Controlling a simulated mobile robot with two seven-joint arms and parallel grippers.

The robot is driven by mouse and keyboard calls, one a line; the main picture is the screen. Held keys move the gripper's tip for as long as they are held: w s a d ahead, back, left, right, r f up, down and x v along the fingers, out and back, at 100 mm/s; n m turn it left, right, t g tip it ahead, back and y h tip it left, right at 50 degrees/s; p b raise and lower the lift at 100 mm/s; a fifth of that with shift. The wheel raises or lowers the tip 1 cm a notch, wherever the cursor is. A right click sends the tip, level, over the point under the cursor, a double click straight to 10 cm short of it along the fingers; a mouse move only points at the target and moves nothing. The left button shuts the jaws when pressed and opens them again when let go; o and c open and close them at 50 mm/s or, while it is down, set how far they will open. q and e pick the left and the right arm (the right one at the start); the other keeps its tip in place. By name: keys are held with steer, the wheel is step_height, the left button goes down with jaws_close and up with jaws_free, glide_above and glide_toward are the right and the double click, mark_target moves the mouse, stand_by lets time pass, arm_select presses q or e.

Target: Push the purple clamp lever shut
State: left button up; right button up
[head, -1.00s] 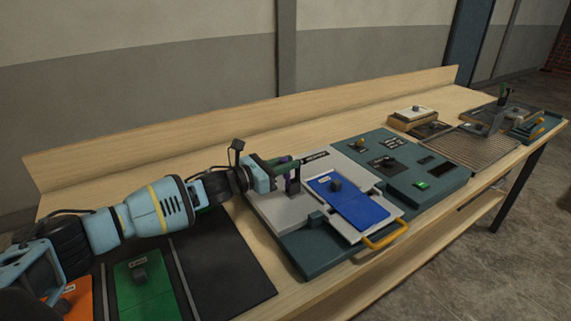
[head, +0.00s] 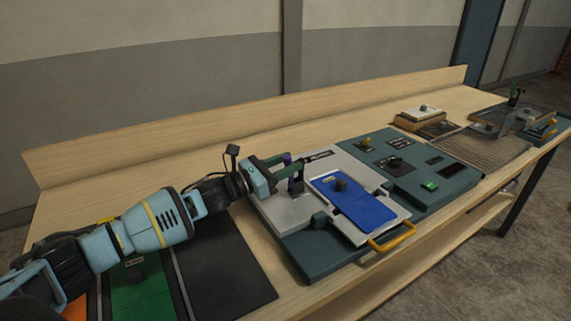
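The purple clamp lever (head: 288,159) stands upright on a dark purple post (head: 296,184) on the light grey plate of the console (head: 311,244). My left gripper (head: 281,162) comes in from the left with its green fingers at the lever, at its upper part. The fingers partly hide the lever, and I cannot tell whether they are closed on it or only touch it. A blue panel (head: 365,207) with a dark knob lies in the tray right of the clamp. My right gripper is not in view.
The tray has a yellow handle (head: 392,237) at the front edge. Console controls and a lit green button (head: 429,186) are to the right. A dark mat (head: 222,260) and a green panel (head: 140,291) lie under my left arm. A ribbed mat (head: 484,149) lies farther right.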

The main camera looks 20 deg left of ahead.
arm_select(q)
steer(key=shift+a, duration=0.1)
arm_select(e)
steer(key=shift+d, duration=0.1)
arm_select(q)
steer(key=shift+s+a+f, duration=0.1)
steer(key=v, duration=0.6)
steer(key=shift+f+b, duration=0.15)
steer(key=shift+b, duration=0.25)
steer(key=shift+s+a, duration=0.3)
steer(key=shift+s, duration=0.2)
steer(key=shift+s+a, duration=0.1)
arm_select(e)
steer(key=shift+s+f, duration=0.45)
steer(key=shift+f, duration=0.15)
